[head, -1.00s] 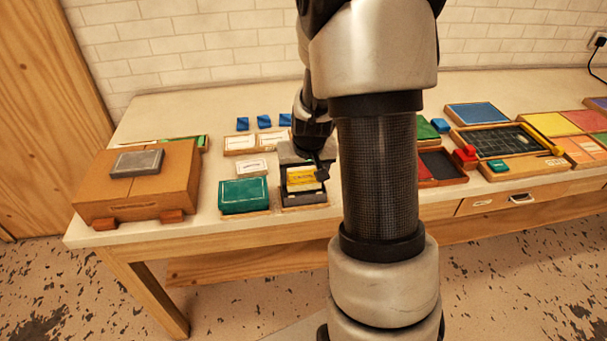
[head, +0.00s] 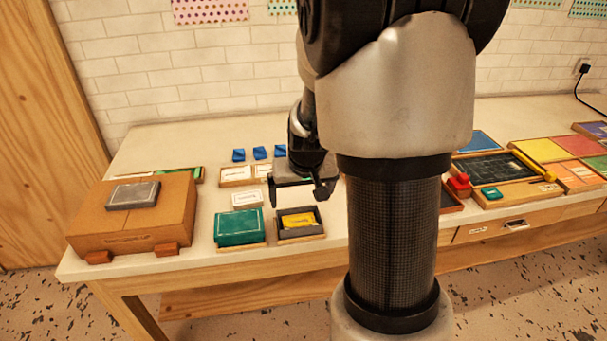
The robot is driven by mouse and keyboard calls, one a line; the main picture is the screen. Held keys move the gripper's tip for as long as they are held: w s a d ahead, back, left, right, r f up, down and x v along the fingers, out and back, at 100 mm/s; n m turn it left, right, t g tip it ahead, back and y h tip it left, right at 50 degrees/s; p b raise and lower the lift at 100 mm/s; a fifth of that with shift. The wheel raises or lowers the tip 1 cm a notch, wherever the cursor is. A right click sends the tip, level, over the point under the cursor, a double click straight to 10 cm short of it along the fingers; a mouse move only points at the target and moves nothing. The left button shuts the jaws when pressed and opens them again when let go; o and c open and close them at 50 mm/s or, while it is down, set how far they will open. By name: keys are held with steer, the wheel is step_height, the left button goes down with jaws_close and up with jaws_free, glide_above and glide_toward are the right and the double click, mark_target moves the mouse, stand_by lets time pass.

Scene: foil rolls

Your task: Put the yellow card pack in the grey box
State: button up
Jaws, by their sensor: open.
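The yellow card pack (head: 298,220) lies inside the small dark grey box (head: 285,234), below the level of its rim. The box sits on a wooden base near the table's front edge. My gripper (head: 298,201) is open and empty, with its fingers apart above and behind the box. It does not touch the pack.
A green box (head: 239,227) stands just left of the grey box, with a white card pack (head: 247,199) behind it. A large brown case (head: 130,222) with a grey block (head: 133,195) on top is at the left. Small blue blocks (head: 260,152) lie at the back. Coloured trays (head: 545,150) fill the right side.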

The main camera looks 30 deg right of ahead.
steer(key=v, duration=1.1)
steer(key=shift+p, duration=0.4)
